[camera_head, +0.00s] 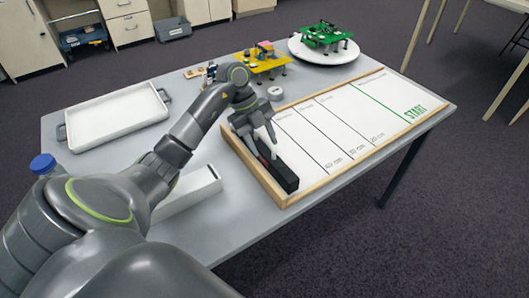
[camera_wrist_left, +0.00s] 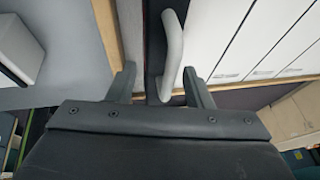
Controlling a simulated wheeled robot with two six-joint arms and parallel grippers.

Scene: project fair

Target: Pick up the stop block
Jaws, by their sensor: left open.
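The stop block is most likely the long black block (camera_head: 286,179) lying across the near left end of the white, wood-framed track board (camera_head: 317,127). My left gripper (camera_head: 262,147) is over the block's far part, fingers pointing down and apart. In the left wrist view the black block (camera_wrist_left: 153,28) runs up between my open left fingers (camera_wrist_left: 160,85). A light grey curved bar (camera_wrist_left: 172,45) also stands between them. I cannot tell whether either finger touches the block. The gripper hides part of it. My right gripper is not in view.
A white open box (camera_head: 187,194) lies left of the board. A yellow board (camera_head: 258,60), a grey puck (camera_head: 275,92) and a green board (camera_head: 325,35) on a white plate (camera_head: 311,54) are behind.

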